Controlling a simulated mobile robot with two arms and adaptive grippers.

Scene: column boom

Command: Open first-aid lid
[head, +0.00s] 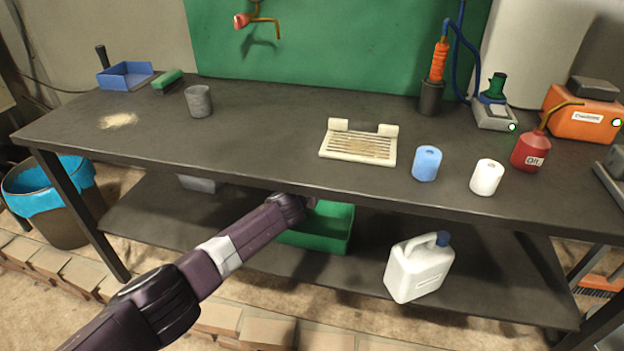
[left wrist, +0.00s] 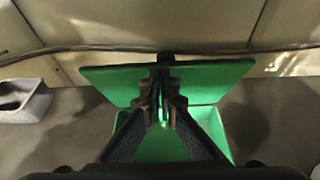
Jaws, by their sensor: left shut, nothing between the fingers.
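The green first-aid box (head: 322,240) sits on the lower shelf, under the front edge of the bench. The left wrist view shows its green lid (left wrist: 110,82) raised as a flat panel along the far side, with the open green box body (left wrist: 205,118) below it. My left gripper (left wrist: 164,95) is shut and empty, in front of the lid and over the box opening. Its fingers overlap the lid in the picture; I cannot tell whether they touch it. In the head view the bench top hides the lid and my left fingertips. My right gripper is not in view.
The bench top (head: 270,135) hangs over the shelf (head: 160,218). A white jug (head: 415,270) stands right of the box, and a grey container (left wrist: 24,103) is to its left. A cable (left wrist: 90,49) runs behind the lid.

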